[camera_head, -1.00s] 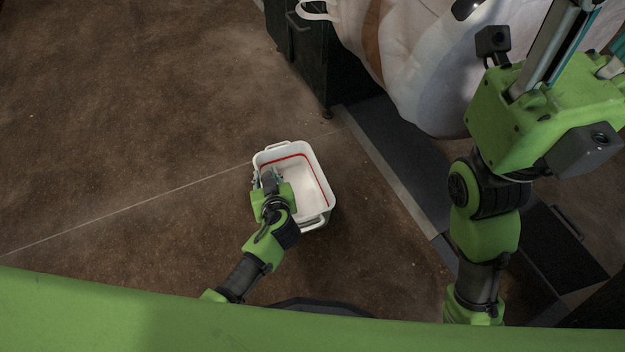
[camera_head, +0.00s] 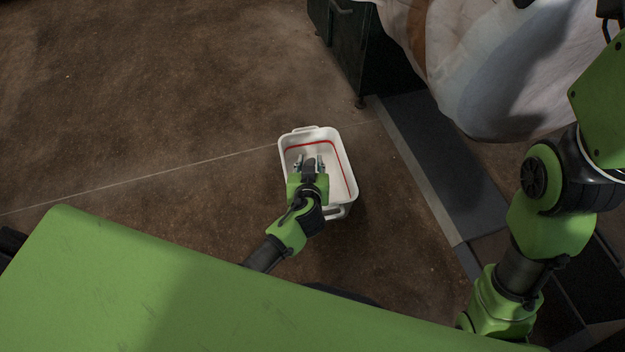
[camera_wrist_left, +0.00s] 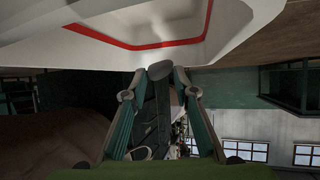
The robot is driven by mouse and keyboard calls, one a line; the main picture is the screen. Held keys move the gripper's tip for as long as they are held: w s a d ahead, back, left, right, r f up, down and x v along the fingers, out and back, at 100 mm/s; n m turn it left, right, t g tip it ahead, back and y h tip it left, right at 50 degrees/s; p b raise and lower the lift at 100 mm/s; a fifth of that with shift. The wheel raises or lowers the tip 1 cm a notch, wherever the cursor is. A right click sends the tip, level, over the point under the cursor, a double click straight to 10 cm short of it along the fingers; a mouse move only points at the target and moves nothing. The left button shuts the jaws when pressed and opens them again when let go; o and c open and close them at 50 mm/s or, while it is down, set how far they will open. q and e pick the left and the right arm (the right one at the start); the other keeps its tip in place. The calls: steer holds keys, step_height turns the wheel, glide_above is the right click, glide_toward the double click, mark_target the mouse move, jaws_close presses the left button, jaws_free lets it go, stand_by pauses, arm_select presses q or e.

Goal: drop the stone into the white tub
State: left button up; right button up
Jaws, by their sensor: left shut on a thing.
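The white tub (camera_head: 349,172) stands on the floor, with a red line around its inside. My left gripper (camera_head: 309,160) is over the tub's left part in the head view. In the left wrist view the gripper (camera_wrist_left: 160,80) is shut on a small grey stone (camera_wrist_left: 160,70), held between the fingertips. The tub's pale wall and red line (camera_wrist_left: 135,46) fill the top of that view. The stone cannot be made out clearly in the head view. My right arm is at the right of the head view, its gripper out of frame.
A large white bulk bag (camera_head: 490,75) hangs at the upper right. A dark green cabinet (camera_head: 338,45) stands beside it, with a dark low platform (camera_head: 445,165) below the bag. The brown floor (camera_head: 140,100) left of the tub is clear.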

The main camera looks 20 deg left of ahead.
arm_select(q)
steer(key=o, duration=1.1)
steer(key=shift+o, duration=0.2)
steer(key=v, duration=1.2)
